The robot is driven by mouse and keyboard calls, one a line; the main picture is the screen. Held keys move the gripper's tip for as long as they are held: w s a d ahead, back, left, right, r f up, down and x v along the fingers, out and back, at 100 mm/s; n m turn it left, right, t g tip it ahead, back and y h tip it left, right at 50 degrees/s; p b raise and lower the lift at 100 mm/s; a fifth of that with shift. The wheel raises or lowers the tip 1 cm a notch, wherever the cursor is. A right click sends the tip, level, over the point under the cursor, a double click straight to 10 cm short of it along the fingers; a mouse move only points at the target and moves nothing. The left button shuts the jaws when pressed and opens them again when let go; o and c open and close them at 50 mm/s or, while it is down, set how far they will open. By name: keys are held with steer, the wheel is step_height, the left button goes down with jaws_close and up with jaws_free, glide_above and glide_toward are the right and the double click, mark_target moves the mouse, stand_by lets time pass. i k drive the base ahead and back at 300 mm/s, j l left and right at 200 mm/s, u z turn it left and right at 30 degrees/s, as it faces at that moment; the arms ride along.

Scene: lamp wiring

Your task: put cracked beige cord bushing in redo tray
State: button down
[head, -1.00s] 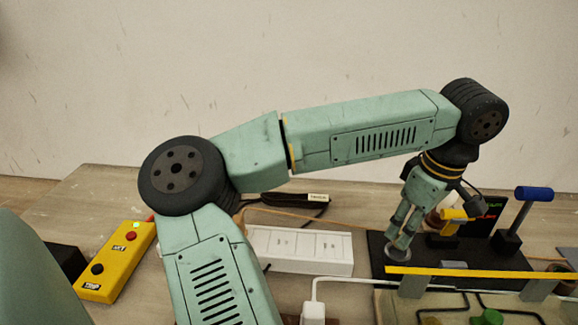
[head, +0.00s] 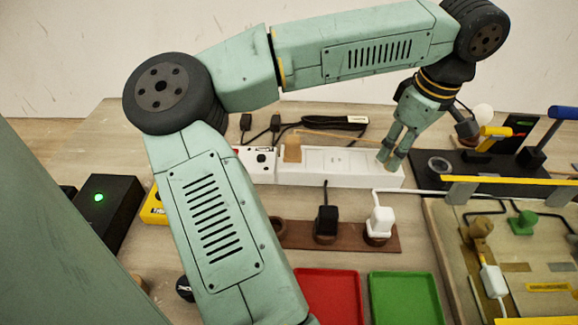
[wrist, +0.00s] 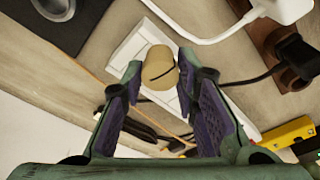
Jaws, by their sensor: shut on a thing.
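My gripper (head: 390,158) is shut on a beige cord bushing (wrist: 158,68), gripped between its two fingertips in the wrist view. The bushing is a short round piece with a dark crack line across its lower side. In the head view the fingers mostly hide it, above the right end of the white power strip (head: 330,166). A red tray (head: 330,296) and a green tray (head: 404,298) lie at the front of the table, both showing empty. No label shows which is the redo tray. My arm hides part of the red tray's left side.
A brown holder (head: 300,236) carrying a black plug (head: 326,220) and a white plug (head: 379,220) stands between strip and trays. At right are a black fixture plate (head: 470,165) with levers and a wiring board (head: 440,222) with a yellow bar (head: 510,181).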

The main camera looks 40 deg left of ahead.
mark_target(326, 305)
steer(key=k+j+z, duration=0.1)
steer(key=k+j, duration=0.5)
steer(key=k+l+z, duration=0.25)
steer(key=k+z, duration=0.2)
